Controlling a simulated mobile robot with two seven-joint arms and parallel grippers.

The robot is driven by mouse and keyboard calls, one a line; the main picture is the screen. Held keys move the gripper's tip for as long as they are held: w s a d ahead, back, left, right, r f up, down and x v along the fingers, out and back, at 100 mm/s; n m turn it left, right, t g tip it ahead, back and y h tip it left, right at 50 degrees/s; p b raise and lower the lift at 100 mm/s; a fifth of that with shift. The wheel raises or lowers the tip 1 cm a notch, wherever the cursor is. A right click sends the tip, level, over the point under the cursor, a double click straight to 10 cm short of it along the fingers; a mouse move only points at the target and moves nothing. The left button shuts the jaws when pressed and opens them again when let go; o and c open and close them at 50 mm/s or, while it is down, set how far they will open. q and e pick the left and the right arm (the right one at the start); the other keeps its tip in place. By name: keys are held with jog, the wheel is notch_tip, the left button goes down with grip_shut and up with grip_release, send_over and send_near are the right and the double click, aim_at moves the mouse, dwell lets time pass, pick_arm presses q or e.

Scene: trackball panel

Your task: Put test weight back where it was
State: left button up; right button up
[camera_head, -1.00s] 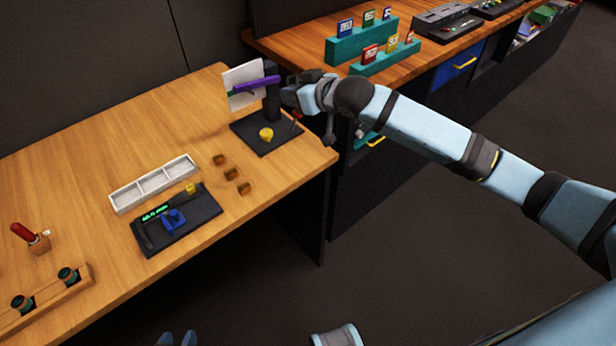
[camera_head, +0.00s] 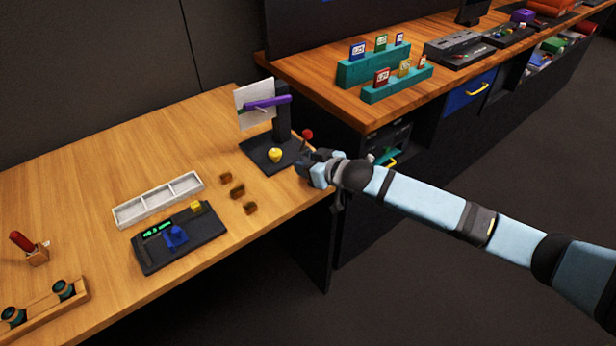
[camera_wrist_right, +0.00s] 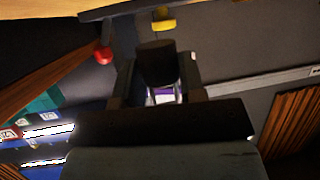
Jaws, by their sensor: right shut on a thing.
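My right gripper (camera_head: 308,165) is at the right front edge of the dark stand's base (camera_head: 258,160). In the right wrist view, its fingers (camera_wrist_right: 158,75) are shut on a dark, blocky thing (camera_wrist_right: 155,62); I cannot tell whether this is the test weight. A white and purple patch shows behind it. A small yellow piece (camera_head: 275,155) is on the stand's base, and a yellow thing (camera_wrist_right: 163,20) also shows in the right wrist view. A red knob (camera_head: 307,134) is just behind the gripper. My left gripper is not in view.
The stand carries a white card (camera_head: 253,104) and a purple bar (camera_head: 266,103). Small brown blocks (camera_head: 237,191) lie near a white three-part tray (camera_head: 158,199) and a black panel (camera_head: 180,240) with a blue piece. Card racks (camera_head: 372,66) stand on the far counter.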

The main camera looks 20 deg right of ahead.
notch_tip(320, 180, down, 4)
jog(key=shift+r, duration=0.1)
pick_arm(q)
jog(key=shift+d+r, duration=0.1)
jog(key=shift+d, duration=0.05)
pick_arm(e)
jog(key=shift+f, duration=0.3)
jog(key=o, duration=0.9)
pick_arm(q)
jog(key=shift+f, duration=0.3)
pick_arm(e)
jog(key=shift+o, duration=0.2)
jog(key=shift+r, duration=0.1)
